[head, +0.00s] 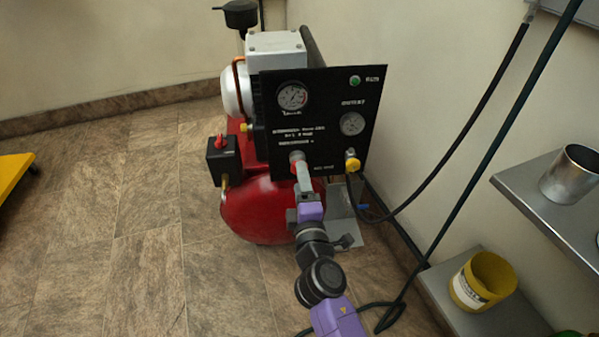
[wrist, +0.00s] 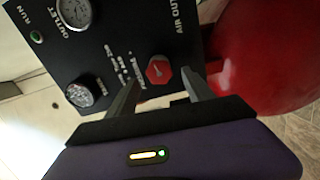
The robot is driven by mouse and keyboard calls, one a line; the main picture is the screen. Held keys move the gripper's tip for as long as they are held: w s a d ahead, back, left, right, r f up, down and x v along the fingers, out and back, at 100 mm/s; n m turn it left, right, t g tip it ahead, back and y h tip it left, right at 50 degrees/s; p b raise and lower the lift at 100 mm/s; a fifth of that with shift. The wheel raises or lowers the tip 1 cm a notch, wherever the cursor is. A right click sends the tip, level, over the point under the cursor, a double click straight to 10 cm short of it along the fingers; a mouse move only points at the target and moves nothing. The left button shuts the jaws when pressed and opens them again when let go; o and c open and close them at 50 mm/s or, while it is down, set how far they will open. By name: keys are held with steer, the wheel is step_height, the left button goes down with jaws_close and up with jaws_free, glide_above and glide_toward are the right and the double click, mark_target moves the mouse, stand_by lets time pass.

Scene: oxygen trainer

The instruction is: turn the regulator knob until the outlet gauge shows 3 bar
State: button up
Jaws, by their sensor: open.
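The red regulator knob (head: 297,157) is on the black panel (head: 325,145) at lower left, below the tank-side gauge (head: 292,96). It also shows in the wrist view (wrist: 159,70), with a pale pointer mark on its face. My gripper (head: 300,178) is open in front of it. In the wrist view, the fingers of my gripper (wrist: 160,72) stand on either side of the knob, with visible gaps. The outlet gauge (head: 352,124) is at the panel's right and partly cut off in the wrist view (wrist: 75,12). Its reading is too small to tell.
The green run lamp (head: 355,80) is above the outlet gauge. A yellow outlet fitting (head: 352,165) with a black hose (head: 455,150) is right of the knob. The red tank (head: 262,210) bulges below the panel.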

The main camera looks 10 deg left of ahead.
steer(key=shift+v, duration=2.4)
